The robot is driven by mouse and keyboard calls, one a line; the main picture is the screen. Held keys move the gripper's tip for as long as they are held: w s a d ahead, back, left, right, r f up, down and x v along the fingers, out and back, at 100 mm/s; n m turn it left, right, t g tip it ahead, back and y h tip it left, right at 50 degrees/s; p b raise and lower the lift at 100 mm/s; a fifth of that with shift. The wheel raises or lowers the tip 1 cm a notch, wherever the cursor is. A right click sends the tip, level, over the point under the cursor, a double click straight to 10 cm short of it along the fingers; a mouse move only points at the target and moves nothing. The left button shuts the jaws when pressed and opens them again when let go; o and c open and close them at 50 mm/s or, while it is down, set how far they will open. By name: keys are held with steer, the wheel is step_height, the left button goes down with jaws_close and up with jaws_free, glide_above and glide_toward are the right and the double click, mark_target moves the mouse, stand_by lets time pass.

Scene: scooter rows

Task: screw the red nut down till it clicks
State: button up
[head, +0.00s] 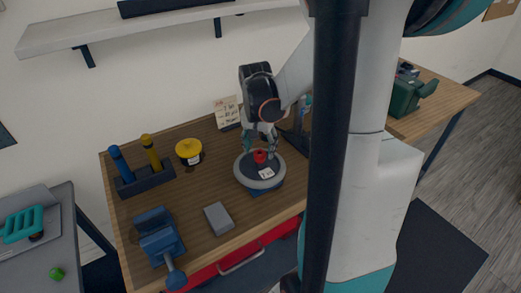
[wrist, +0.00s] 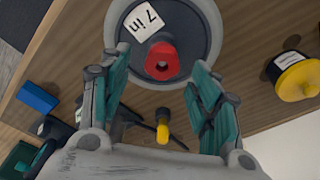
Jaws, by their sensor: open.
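The red nut (head: 260,156) sits at the middle of a round grey-rimmed disc (head: 243,181) on the workbench. In the wrist view the red nut (wrist: 162,61) shows a dark hole in its end, and a white label reading "7 in" (wrist: 144,20) lies beside it on the disc. My gripper (head: 261,144) is just above the nut in the head view. In the wrist view its teal fingers (wrist: 162,85) are spread wide, with the nut between and beyond them. I see no contact. Whether the nut is seated on the disc cannot be told.
A yellow-topped container (head: 189,149), a rack with blue and yellow handles (head: 145,179), a blue vise (head: 160,240) and a grey block (head: 219,218) stand to the left. A note card (head: 228,112) stands behind. The wood between them (head: 195,190) is bare.

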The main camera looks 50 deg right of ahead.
mark_target(258, 156)
step_height(258, 156, up, 9)
steer(key=a, duration=0.1)
steer(key=shift+s+r, duration=0.2)
steer(key=shift+s, duration=0.05)
steer(key=n+y+p, duration=0.1)
steer(key=n, duration=1)
steer(key=n+y+p, duration=0.1)
steer(key=n, duration=0.9)
steer(key=shift+n, duration=0.4)
steer(key=shift+o, duration=0.2)
steer(key=shift+w+a, duration=0.1)
